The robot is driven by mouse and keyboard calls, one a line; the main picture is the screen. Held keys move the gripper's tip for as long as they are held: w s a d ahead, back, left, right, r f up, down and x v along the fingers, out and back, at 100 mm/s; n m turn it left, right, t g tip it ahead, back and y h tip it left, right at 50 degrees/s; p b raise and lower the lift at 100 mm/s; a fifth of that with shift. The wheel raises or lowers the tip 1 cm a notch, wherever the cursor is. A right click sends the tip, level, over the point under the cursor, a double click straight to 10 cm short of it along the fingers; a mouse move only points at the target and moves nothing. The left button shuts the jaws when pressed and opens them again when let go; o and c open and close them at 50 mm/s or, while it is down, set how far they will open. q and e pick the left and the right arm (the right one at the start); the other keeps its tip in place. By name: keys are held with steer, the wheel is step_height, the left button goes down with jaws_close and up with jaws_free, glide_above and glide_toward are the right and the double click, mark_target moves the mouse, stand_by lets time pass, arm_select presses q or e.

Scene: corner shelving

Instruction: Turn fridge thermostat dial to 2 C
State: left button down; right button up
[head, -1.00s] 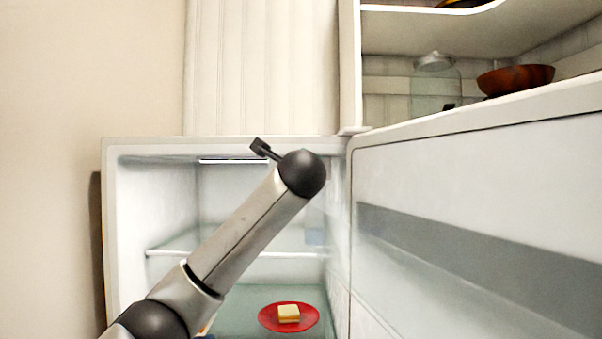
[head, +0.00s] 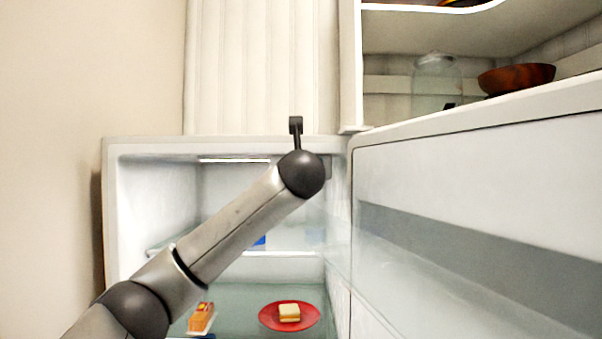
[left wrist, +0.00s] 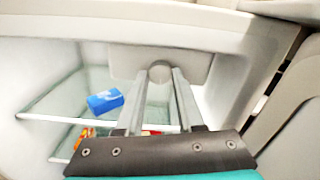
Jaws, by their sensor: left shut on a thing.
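The thermostat dial (left wrist: 160,69) is a small round grey knob on a pale panel under the fridge's top edge, in the left wrist view. My left gripper (left wrist: 161,78) has its two fingers on either side of the dial and is shut on it. Dial markings are too small to read. In the head view, my left arm reaches across the open fridge (head: 111,230), and its dark wrist joint hides the dial and the fingers. My right gripper is in neither view.
The open fridge door (head: 480,165) stands at right. Inside the fridge are a red plate (head: 267,319) with a pale block (head: 289,312), an orange packet (head: 201,318) and a blue box (left wrist: 105,101) on a glass shelf. A wooden bowl (head: 516,78) and glass jar (head: 436,82) stand above.

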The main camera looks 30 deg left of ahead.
arm_select(q)
steer(key=shift+f+m, duration=0.1)
steer(key=shift+m, duration=0.9)
steer(key=c, duration=0.6)
jaws_free()
steer(key=shift+o, duration=0.2)
steer(key=shift+s, duration=0.1)
steer(key=b+v, duration=0.5)
steer(key=v, duration=1)
steer(key=shift+d, duration=0.1)
